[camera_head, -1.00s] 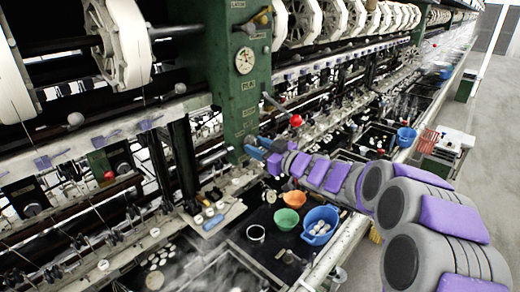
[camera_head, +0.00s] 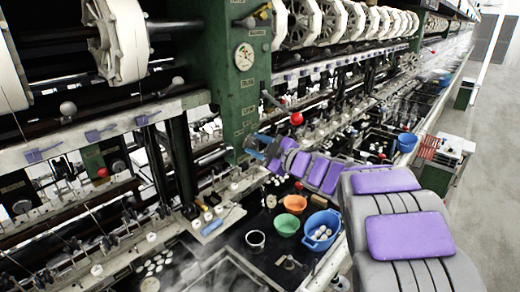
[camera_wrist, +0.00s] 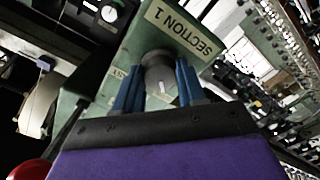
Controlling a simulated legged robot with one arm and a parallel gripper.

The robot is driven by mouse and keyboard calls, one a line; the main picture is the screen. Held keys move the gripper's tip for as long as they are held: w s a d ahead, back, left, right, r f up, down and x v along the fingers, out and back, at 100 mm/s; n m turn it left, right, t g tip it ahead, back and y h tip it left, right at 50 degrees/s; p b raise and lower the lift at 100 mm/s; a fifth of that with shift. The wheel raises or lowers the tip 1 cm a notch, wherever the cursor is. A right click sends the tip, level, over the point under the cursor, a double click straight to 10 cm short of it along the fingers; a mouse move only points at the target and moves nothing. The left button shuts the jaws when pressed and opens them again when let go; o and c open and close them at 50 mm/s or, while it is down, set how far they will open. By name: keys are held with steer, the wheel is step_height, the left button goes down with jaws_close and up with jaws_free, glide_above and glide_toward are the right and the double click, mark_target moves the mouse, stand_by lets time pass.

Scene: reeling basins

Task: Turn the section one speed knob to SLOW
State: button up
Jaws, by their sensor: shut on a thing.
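The speed knob (camera_wrist: 160,78) is a dark grey round knob with a pale pointer mark, on a green panel face. A "SECTION 1" label (camera_wrist: 180,30) is above it in the wrist view. Part of a label ending in "AST" (camera_wrist: 118,73) shows left of the knob; no SLOW label can be read. My gripper (camera_wrist: 158,88) has its two blue fingers on either side of the knob and is shut on it. In the head view my gripper (camera_head: 262,149) is at the green post (camera_head: 240,110), and the knob is hidden there.
A red ball-ended lever (camera_head: 297,119) sticks out close to my gripper. A round gauge (camera_head: 244,57) is higher on the post. Below are an orange bowl (camera_head: 295,203), a green bowl (camera_head: 287,224) and a blue basin (camera_head: 321,229).

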steer(key=shift+r, duration=0.2)
steer(key=o, duration=0.9)
steer(key=shift+w+f, duration=0.1)
steer(key=shift+o, duration=0.8)
steer(key=shift+w+a+f, duration=0.1)
steer(key=shift+a, duration=0.2)
steer(key=p+v, duration=0.1)
steer(key=v, duration=1.6)
steer(key=shift+f+p, duration=0.2)
steer(key=shift+p, duration=0.15)
steer(key=shift+d, duration=0.15)
